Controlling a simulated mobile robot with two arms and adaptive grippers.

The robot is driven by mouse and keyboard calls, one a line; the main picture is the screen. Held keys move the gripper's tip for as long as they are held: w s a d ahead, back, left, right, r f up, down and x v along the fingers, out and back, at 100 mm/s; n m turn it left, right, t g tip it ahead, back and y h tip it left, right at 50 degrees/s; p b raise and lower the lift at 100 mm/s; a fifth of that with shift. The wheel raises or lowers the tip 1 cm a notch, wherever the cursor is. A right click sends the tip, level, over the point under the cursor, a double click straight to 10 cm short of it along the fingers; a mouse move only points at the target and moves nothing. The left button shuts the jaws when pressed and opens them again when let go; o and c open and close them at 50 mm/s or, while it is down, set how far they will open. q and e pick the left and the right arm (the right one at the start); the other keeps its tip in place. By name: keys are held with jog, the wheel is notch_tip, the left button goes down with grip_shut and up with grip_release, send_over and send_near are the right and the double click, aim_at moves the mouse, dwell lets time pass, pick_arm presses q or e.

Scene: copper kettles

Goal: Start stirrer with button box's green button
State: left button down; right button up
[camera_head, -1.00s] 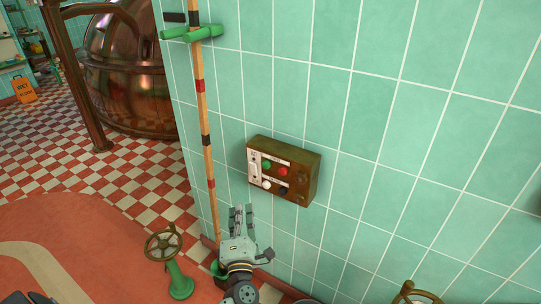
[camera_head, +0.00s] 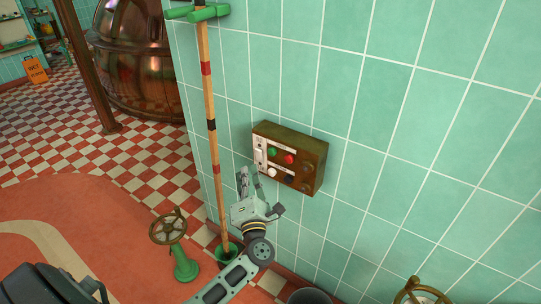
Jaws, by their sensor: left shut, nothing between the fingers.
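The button box (camera_head: 313,165) is a brown, worn box fixed to the green tiled wall. Its face carries a green button (camera_head: 272,152), a red button (camera_head: 289,159), a white button (camera_head: 272,172) and a dark one. My left gripper (camera_head: 249,176) is shut and empty. In the picture it is just below and left of the box, fingers pointing up. It looks apart from the buttons, but the depth gap is hard to judge. My right gripper is not in view.
A striped wooden pole (camera_head: 211,140) with a green crosspiece stands left of the box. A green valve stand with a handwheel (camera_head: 168,228) is at lower left, another brass handwheel (camera_head: 415,291) at lower right. A copper kettle (camera_head: 140,60) and a wet-floor sign (camera_head: 35,70) stand farther back.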

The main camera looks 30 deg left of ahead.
aim_at(272, 152)
pick_arm(q)
jog(key=w, duration=0.2)
jog(key=w+b, duration=0.2)
jog(key=w, duration=0.1)
jog(key=shift+w+d, duration=0.25)
jog(key=shift+w, duration=0.1)
dwell(1.0)
jog(key=shift+w+f+b, duration=0.1)
jog(key=shift+w+b, duration=0.05)
jog(key=shift+b, duration=0.15)
jog(key=shift+w, duration=0.25)
jog(key=shift+w+b, duration=0.45)
dwell(0.6)
jog(key=shift+s, duration=0.1)
jog(key=shift+s+p, duration=0.45)
jog(key=shift+s, duration=0.35)
